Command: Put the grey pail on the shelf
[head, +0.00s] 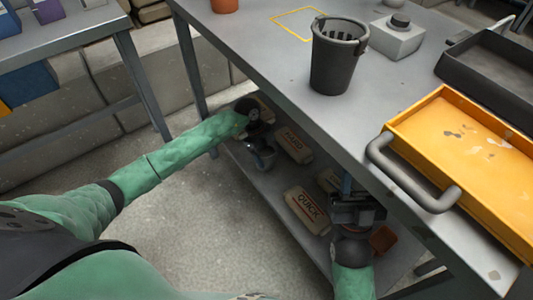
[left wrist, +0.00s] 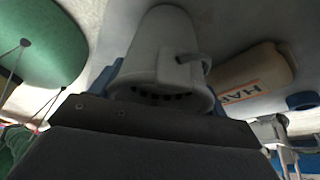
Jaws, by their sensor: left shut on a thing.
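The grey pail (left wrist: 168,55) is pale and tapered, with a handle at its side; it fills the middle of the left wrist view. In the head view, only a small grey part of it (head: 262,163) shows at my left gripper (head: 261,156). The left gripper is shut on the pail, with blue finger parts beside it. It is at the lower shelf (head: 262,185) under the table, next to a bag marked HARD (head: 293,143). I cannot tell whether the pail touches the shelf. My right gripper (head: 350,190) is near the table's front edge, its fingertips unclear.
A dark grey bucket (head: 337,65) stands on the tabletop (head: 275,55). A yellow tray (head: 465,150) with a grey handle lies at the right, near a black tray (head: 490,75). A QUICK bag (head: 307,210) and an orange block (head: 383,239) are at the lower shelf.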

